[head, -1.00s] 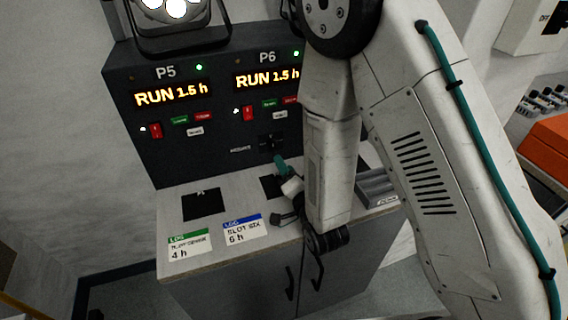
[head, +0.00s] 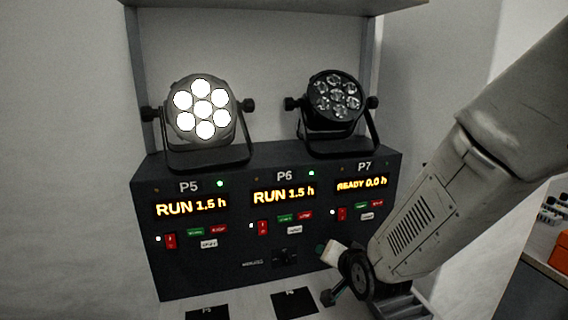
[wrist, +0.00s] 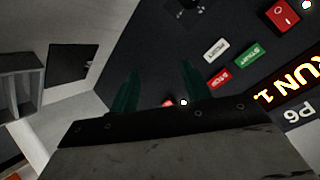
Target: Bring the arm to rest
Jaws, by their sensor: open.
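My gripper (head: 321,249) is at the lower right of the black control panel (head: 225,265) in the head view, close in front of its face under the P6 and P7 sections. It looks small and partly turned away there. In the wrist view its two teal fingers (wrist: 158,88) stand apart with nothing between them. Beyond them are the panel's red, green and white buttons. My arm comes in from the right and covers part of the panel's right end.
A lit par can (head: 202,108) stands above P5 and a dark one (head: 336,97) farther right. P5 and P6 displays read RUN 1.5 h; P7 reads READY 0.0 h. A black pad (head: 295,302) lies on the counter. An orange box (head: 563,250) is at far right.

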